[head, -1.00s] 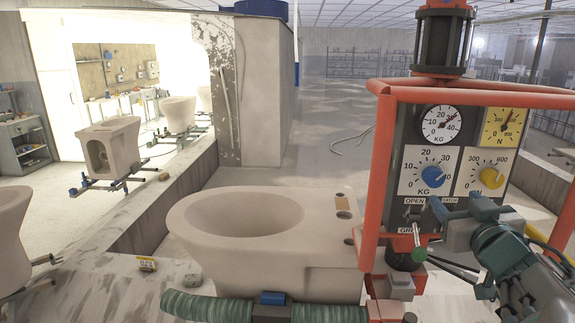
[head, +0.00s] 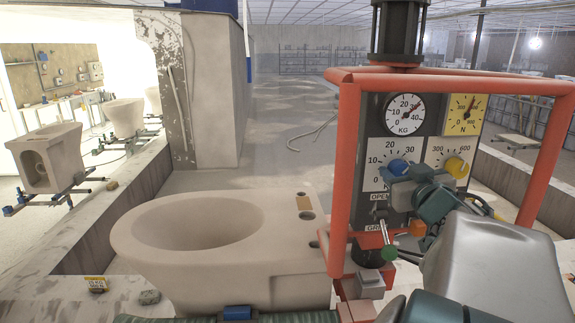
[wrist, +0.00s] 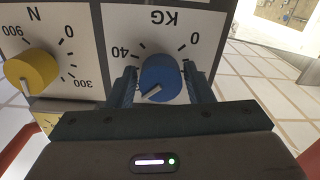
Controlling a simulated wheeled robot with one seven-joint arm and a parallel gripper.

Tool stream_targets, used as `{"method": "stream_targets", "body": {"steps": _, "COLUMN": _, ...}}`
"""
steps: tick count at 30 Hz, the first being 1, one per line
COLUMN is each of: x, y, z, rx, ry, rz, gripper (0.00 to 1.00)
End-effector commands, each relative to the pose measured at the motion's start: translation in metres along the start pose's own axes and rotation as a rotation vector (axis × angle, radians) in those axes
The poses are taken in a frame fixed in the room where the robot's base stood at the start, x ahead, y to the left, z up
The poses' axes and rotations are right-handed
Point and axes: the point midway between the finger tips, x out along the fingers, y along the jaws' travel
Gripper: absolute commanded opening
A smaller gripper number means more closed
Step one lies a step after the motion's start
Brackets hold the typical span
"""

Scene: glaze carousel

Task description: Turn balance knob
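A blue knob (head: 398,167) on the KG dial of the control panel shows partly behind my gripper (head: 396,175) in the head view. In the wrist view the blue knob (wrist: 161,77) sits between the two fingers of my gripper (wrist: 161,85), one finger on each side. The fingers are open, with narrow gaps visible beside the knob. The panel appears upside down there. A yellow knob (head: 456,167) on the N dial is to the right in the head view; the yellow knob (wrist: 32,70) is to the left in the wrist view.
A red frame (head: 344,180) surrounds the panel. A green-tipped lever (head: 389,252) sticks out below the dials. KG (head: 404,115) and N (head: 466,114) gauges are above. A pale toilet bowl (head: 210,245) stands left of the frame.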

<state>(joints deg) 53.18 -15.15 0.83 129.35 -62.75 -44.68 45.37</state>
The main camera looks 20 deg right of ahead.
Motion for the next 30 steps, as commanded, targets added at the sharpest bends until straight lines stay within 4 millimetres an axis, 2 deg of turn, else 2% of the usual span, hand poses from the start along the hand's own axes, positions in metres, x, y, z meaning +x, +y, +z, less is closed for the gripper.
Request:
{"method": "stream_targets", "body": {"steps": 1, "x": 0.0000, "y": -0.0002, "z": 0.0000, "rx": 0.000, "ry": 0.000, "rz": 0.000, "gripper": 0.32}}
{"method": "stream_targets", "body": {"steps": 3, "x": 0.0000, "y": -0.0004, "z": 0.0000, "rx": 0.000, "ry": 0.000, "rz": -0.001, "gripper": 0.15}}
{"method": "stream_targets", "body": {"steps": 14, "x": 0.0005, "y": -0.0027, "z": 0.0009, "rx": -0.049, "ry": 0.001, "rz": -0.004, "gripper": 0.15}}
{"method": "stream_targets", "body": {"steps": 30, "x": 0.0006, "y": -0.0032, "z": 0.0015, "rx": -0.392, "ry": 0.003, "rz": -0.005, "gripper": 0.15}}
